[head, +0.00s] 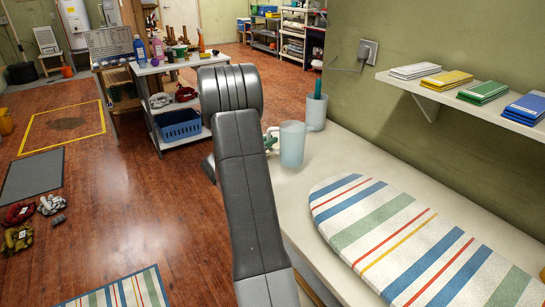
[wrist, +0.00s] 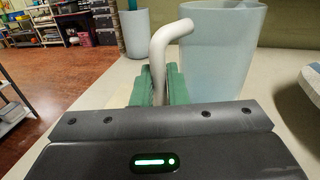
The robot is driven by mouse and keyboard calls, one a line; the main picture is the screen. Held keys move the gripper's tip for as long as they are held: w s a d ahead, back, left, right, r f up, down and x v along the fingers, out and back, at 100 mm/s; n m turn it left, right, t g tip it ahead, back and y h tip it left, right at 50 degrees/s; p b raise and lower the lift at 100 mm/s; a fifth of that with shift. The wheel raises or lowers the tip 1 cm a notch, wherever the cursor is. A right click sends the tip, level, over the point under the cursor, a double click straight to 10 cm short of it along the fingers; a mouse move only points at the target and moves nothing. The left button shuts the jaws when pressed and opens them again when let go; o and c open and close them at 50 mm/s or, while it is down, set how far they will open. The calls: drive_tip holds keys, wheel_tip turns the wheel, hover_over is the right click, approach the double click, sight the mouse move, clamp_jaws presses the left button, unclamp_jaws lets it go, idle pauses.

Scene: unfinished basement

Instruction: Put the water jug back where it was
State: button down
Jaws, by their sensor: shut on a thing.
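The water jug (head: 292,146) is pale, translucent blue with a light handle, and is upright at the far left part of the white counter (head: 300,195). In the wrist view the jug (wrist: 222,50) fills the upper right, and its white handle (wrist: 161,48) runs down between the green fingers of my gripper (wrist: 160,85). My gripper is shut on the handle. In the head view only a little green of my gripper (head: 270,141) shows beside my arm. The jug's base is hidden in the wrist view, so I cannot tell whether it touches the counter.
A striped ironing board (head: 405,235) lies across the near counter. A wall shelf (head: 455,105) holds colored stacks at right. Open wood floor lies left.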

drive_tip(key=shift+f, duration=2.15)
drive_tip(key=shift+f+b, duration=0.25)
drive_tip(key=shift+b, duration=0.05)
drive_tip(key=c, duration=1.4)
unclamp_jaws()
drive_tip(key=shift+r, duration=0.1)
drive_tip(key=shift+c, duration=0.2)
drive_tip(key=shift+r, duration=0.1)
drive_tip(key=shift+s+a, duration=0.2)
drive_tip(key=v, duration=1.1)
drive_tip(key=shift+s, duration=0.2)
drive_tip(key=shift+a, duration=0.15)
